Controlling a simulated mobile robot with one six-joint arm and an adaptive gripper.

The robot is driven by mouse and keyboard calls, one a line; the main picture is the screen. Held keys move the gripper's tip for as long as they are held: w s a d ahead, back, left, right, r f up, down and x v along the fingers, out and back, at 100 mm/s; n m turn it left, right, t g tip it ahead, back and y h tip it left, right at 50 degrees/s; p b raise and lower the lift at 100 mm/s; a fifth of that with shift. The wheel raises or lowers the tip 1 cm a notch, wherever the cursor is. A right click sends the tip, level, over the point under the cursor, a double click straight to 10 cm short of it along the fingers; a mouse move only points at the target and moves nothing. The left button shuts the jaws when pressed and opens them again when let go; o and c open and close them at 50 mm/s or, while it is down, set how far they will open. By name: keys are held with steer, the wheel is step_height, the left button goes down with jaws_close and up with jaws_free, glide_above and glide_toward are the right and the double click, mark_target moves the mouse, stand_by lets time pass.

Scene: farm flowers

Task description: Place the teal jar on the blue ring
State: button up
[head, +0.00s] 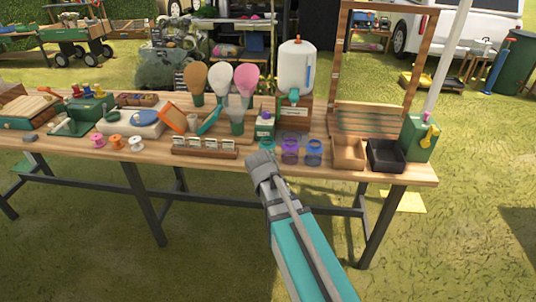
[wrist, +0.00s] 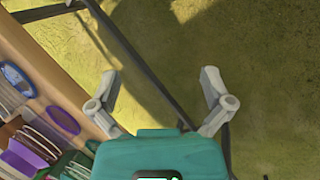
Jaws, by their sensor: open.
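My gripper (head: 262,160) is in front of the table's front edge in the head view. In the wrist view its two fingers (wrist: 162,82) are spread wide, with nothing between them but grass and a table leg below. A group of small clear jars stands on the table just beyond it: a purple one (head: 290,151) and a blue one (head: 313,152).
A wooden tray (head: 349,155) and a black tray (head: 386,157) stand to the right. A white dispenser (head: 296,68) stands behind the jars. Labelled packets in a wooden rack (head: 205,152) lie to the left. The wooden table edge (wrist: 75,78) runs along the left of the wrist view.

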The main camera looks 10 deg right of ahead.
steer(key=w+a+r+n+t+h, duration=0.1)
steer(key=w+a+r+n+h, duration=0.1)
steer(key=w+n, duration=0.25)
steer(key=w+a+r+n+t+h, duration=0.1)
steer(key=w+a+r+n+h, duration=0.25)
steer(key=w, duration=0.25)
steer(key=n+t+h, duration=0.2)
steer(key=n+h, duration=0.1)
steer(key=n, duration=0.4)
glide_toward(267, 149)
steer(key=shift+w+a+f, duration=0.1)
steer(key=shift+w+a, duration=0.3)
steer(key=shift+a, duration=0.2)
steer(key=shift+w+a+f, duration=0.15)
steer(key=shift+w+a, duration=0.2)
steer(key=shift+a, duration=0.25)
steer(key=b+x, duration=0.3)
steer(key=x, duration=0.5)
steer(key=shift+w+a, duration=0.1)
steer(key=shift+a, duration=0.05)
steer(key=shift+w+d+f, duration=0.15)
steer(key=shift+d, duration=0.2)
